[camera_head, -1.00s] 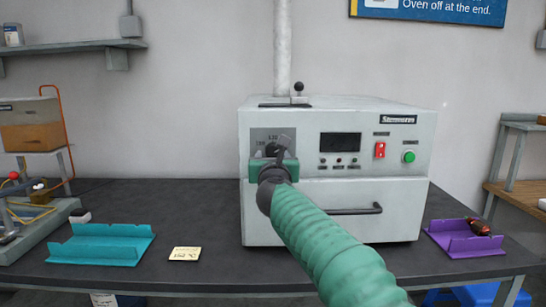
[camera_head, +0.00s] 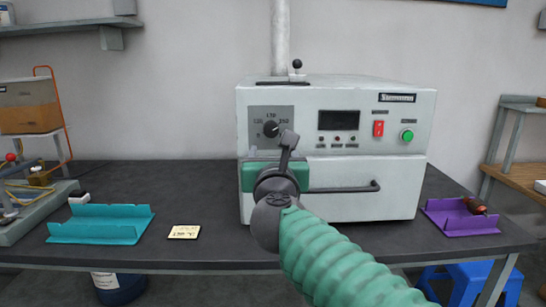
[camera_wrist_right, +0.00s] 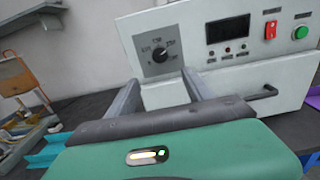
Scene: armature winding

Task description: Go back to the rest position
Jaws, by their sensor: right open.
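My right gripper (camera_head: 287,150) is in front of the oven (camera_head: 380,190), just below its black temperature dial (camera_head: 271,129). In the right wrist view its two fingers (camera_wrist_right: 160,95) stand apart with nothing between them, and the dial (camera_wrist_right: 160,54) shows beyond them, clear of the fingers. The green arm comes in from the lower right and hides part of the oven's front. The oven door with its dark handle (camera_head: 345,189) is closed. My left gripper is in neither view.
A teal tray (camera_head: 100,226) and a yellow note (camera_head: 184,232) lie on the dark table (camera_head: 190,190) at left. A purple tray (camera_head: 460,219) holding a dark red part (camera_head: 476,205) is at right. A winding rig (camera_head: 30,205) stands at the far left.

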